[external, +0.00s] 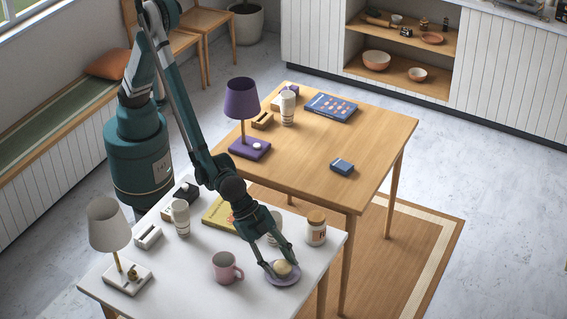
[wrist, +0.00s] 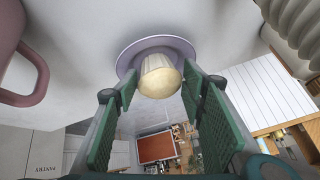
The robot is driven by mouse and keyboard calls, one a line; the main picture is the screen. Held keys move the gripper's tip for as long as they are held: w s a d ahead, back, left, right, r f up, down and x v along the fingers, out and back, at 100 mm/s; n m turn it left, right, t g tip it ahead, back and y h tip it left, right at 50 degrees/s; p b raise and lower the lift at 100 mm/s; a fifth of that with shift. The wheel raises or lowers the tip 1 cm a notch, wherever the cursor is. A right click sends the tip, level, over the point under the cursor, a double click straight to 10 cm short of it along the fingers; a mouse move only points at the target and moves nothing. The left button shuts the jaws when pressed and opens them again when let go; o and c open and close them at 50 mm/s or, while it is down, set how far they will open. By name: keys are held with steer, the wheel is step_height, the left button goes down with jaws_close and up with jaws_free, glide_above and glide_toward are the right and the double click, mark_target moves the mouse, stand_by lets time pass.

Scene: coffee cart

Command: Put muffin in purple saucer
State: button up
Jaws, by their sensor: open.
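A muffin (external: 282,268) with a pale top sits on the purple saucer (external: 287,280) near the right front corner of the white table. The wrist view shows the muffin (wrist: 160,77) over the saucer (wrist: 128,62), with its pale wrapper toward the saucer. My gripper (external: 281,268) is open, with its fingertips low on either side of the muffin. In the wrist view the green finger pads (wrist: 160,92) stand apart, with a gap showing between them and the muffin. The exact contact between muffin and saucer is partly hidden.
A pink mug (external: 226,268) stands left of the saucer. A lidded jar (external: 316,228) stands behind it to the right, and a yellow book (external: 219,215) lies behind my wrist. A white lamp (external: 110,228) stands at the table's left. The wooden table (external: 370,130) is behind.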

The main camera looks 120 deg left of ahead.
steer(key=shift+r, duration=0.1)
steer(key=shift+r, duration=0.15)
steer(key=p+v, duration=0.2)
steer(key=v, duration=0.9)
steer(key=shift+s+r+p, duration=0.25)
steer(key=shift+r+p, duration=0.1)
stand_by(0.5)
